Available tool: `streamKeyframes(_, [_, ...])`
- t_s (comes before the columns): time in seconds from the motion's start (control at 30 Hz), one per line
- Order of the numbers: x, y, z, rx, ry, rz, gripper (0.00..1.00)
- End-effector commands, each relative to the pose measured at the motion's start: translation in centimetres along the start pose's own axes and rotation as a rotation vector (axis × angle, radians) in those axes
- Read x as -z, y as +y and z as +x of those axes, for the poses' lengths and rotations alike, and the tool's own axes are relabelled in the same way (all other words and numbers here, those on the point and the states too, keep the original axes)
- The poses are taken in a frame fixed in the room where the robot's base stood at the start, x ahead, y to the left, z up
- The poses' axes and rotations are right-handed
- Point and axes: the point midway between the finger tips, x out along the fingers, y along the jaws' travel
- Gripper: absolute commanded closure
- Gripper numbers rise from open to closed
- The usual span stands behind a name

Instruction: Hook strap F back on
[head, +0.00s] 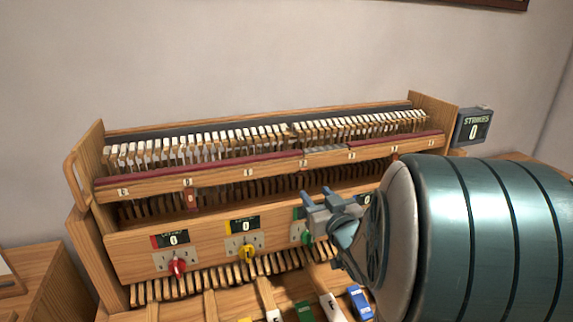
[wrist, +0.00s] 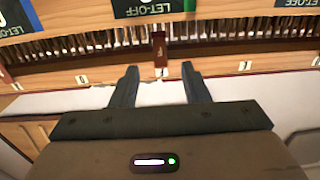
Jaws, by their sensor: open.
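In the head view, a dark red strap (head: 191,197) hangs below the lettered rail on the left half of the piano action; its letter is too small to read. My gripper (head: 316,192) is raised before the middle of the action, to the right of that strap, open. In the wrist view, a dark red-brown strap (wrist: 159,50) shows beyond my gripper (wrist: 160,68), roughly centred between the open fingertips, with nothing held. A small label sits at its base, letter not legible. I cannot tell whether both views show the same strap.
The wooden rail (head: 270,169) with its red felt crosses the action under the hammers (head: 240,138). Panels with red (head: 177,266) and yellow (head: 247,253) knobs stand below. Several coloured blocks, among them a blue one (head: 360,302), lie in front. A strikes counter (head: 474,127) reads 0.

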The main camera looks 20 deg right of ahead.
Motion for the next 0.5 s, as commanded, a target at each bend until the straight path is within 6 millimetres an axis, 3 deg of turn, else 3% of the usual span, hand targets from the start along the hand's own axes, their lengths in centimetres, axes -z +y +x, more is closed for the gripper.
streamKeyframes(0.4, [0.4, 0.0, 1.4, -0.01, -0.004, 0.001, 0.58])
streamKeyframes(0.5, [0.1, 0.0, 3.2, -0.008, -0.001, -0.002, 0.58])
